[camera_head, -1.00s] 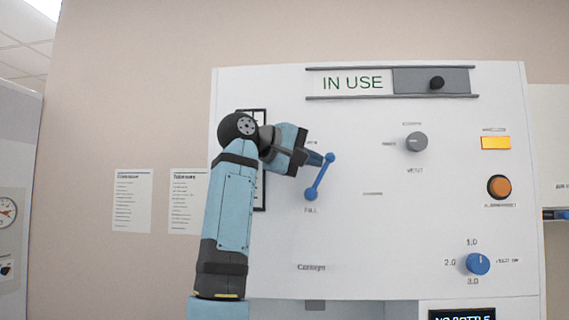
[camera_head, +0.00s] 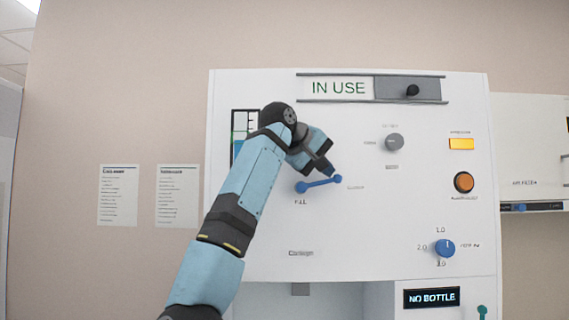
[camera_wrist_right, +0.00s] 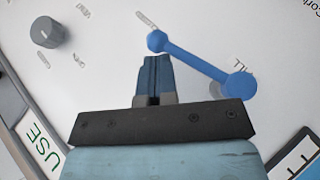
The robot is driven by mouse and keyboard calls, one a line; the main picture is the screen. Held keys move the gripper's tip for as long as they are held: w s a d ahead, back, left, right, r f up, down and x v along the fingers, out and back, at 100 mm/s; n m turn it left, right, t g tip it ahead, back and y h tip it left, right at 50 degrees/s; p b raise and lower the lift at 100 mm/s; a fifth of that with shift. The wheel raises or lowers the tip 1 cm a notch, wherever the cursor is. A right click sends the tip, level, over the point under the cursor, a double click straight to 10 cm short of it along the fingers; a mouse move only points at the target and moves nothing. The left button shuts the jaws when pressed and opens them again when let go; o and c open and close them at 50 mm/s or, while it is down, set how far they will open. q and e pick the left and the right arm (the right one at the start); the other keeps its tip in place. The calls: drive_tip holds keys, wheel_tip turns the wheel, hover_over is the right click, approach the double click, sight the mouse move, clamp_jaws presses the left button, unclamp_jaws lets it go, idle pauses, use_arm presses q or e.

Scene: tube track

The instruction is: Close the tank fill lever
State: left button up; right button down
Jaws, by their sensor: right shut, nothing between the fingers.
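The blue fill lever (camera_head: 319,184) is on the white panel above the "FILL" label. It points right and slightly upward, close to level, from its pivot at the left. In the right wrist view the lever (camera_wrist_right: 198,63) slants from its round free end to its larger pivot end. My right gripper (camera_head: 327,171) is shut and empty, just above the lever near its free end. Its closed fingers (camera_wrist_right: 155,62) also show beside the lever's free end. I cannot tell whether they touch it. My left gripper is not in view.
The panel (camera_head: 350,235) also carries a grey knob (camera_head: 394,142), an orange button (camera_head: 463,182), a blue dial (camera_head: 444,248) and an "IN USE" slider (camera_head: 411,91). A "NO BOTTLE" display (camera_head: 431,298) is below. The panel's lower middle is clear.

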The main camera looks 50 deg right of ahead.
drive_tip(key=shift+s+d+f+m+t+y, duration=0.25)
drive_tip(key=shift+d+f+m+t+y, duration=0.05)
drive_tip(key=shift+f+t+y, duration=0.1)
drive_tip(key=shift+s+f+b, duration=0.15)
drive_tip(key=shift+f+b, duration=0.1)
drive_tip(key=shift+b, duration=0.05)
drive_tip(key=shift+f, duration=0.1)
